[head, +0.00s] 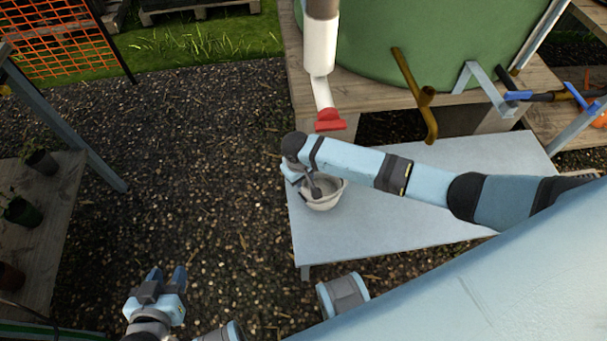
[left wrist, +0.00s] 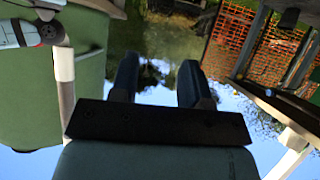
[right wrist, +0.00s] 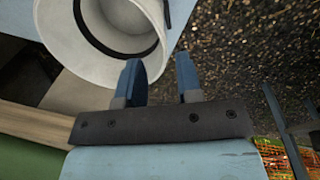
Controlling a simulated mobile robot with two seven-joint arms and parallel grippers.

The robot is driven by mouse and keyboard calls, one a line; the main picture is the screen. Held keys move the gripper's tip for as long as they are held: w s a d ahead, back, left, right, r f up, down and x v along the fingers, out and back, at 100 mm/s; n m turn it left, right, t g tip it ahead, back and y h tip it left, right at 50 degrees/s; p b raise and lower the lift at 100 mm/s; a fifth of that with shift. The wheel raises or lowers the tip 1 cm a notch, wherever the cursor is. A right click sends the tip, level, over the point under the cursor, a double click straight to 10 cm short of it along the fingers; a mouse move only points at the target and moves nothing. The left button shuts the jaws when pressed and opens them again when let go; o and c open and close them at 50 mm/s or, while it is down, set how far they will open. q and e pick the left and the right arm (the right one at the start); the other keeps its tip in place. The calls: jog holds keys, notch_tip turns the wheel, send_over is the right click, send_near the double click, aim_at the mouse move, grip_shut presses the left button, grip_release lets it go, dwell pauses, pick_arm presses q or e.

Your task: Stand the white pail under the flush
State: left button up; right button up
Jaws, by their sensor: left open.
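The white pail (head: 325,203) is at the left end of the pale blue-grey table, mouth up. It also shows in the right wrist view (right wrist: 75,72). The flush appears to be the white downpipe (head: 320,48) with a red end (head: 330,121), which hangs behind the pail, above the table's back left. My right gripper (head: 303,183) is at the pail's rim; in the right wrist view its fingers (right wrist: 160,82) straddle the rim's edge. I cannot tell whether they grip it. My left gripper (head: 166,276) is open and empty over gravel, away from the pail; its fingers show in the left wrist view (left wrist: 158,82).
The blue-grey table (head: 425,225) is mostly bare, with my right arm across it. A green tank (head: 440,40) with a brass tap (head: 415,90) stands on a wooden platform behind. A bench with pots (head: 60,200) is at the left. Gravel lies open between.

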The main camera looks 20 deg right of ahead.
pick_arm(q)
jog(key=p, duration=0.2)
jog(key=r+p, duration=0.1)
jog(key=p, duration=0.1)
jog(key=r+p, duration=0.1)
jog(key=p, duration=0.1)
jog(key=shift+s+a+g+y, duration=0.3)
jog(key=shift+a+g, duration=0.05)
jog(key=shift+g, duration=0.05)
jog(key=shift+w+r, duration=0.1)
